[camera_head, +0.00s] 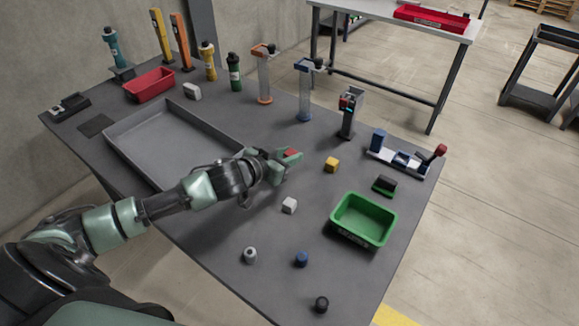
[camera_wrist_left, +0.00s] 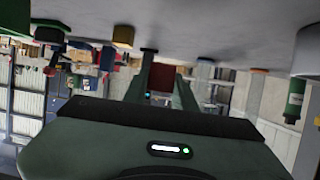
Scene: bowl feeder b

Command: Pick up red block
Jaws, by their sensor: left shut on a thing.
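The red block (camera_head: 291,153) shows between the fingertips of my left gripper (camera_head: 288,158) in the head view. The gripper is shut on it, above the middle of the grey table, and the fingers hide much of the block. In the left wrist view the dark red block (camera_wrist_left: 161,98) sits between the two green fingers of my left gripper (camera_wrist_left: 162,92). I cannot tell how high the block is above the table. My right gripper is in neither view.
A yellow block (camera_head: 331,165), white block (camera_head: 289,205) and green bin (camera_head: 363,219) lie right of the gripper. A grey tray (camera_head: 128,163) is left, behind my arm. A blue piece (camera_head: 301,259) and grey piece (camera_head: 250,255) stand near the front. Dispensers (camera_head: 304,90) stand behind.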

